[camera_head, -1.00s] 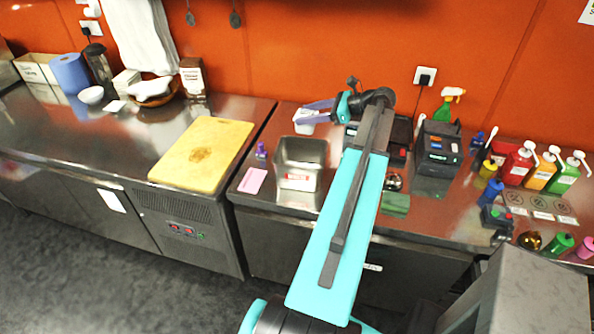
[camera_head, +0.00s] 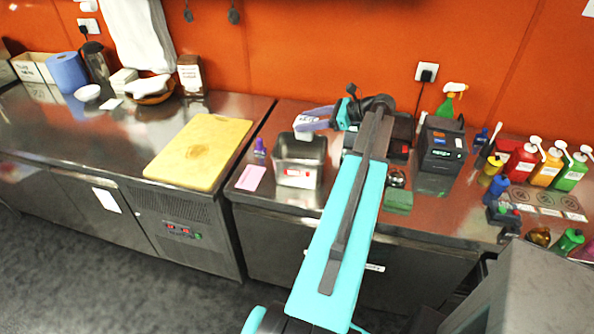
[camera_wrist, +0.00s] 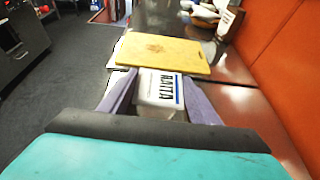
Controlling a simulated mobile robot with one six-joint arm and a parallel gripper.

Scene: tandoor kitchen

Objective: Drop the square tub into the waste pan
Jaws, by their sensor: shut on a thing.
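The square tub is white with a dark-lettered label. In the wrist view the tub (camera_wrist: 158,88) sits between the two purple fingers of my gripper (camera_wrist: 160,100), which is shut on it. In the head view my gripper (camera_head: 316,118) holds the tub (camera_head: 306,124) over the back part of the waste pan. The waste pan (camera_head: 298,180) is a square steel container with a red and white label on its front. It stands on the right counter. The pan's floor is not clearly visible.
A pink card (camera_head: 250,178) and a small purple bottle (camera_head: 260,148) stand left of the pan. A yellow cutting board (camera_head: 200,152) lies on the left counter. A black device (camera_head: 440,150) and several sauce bottles stand to the right. The orange wall is behind.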

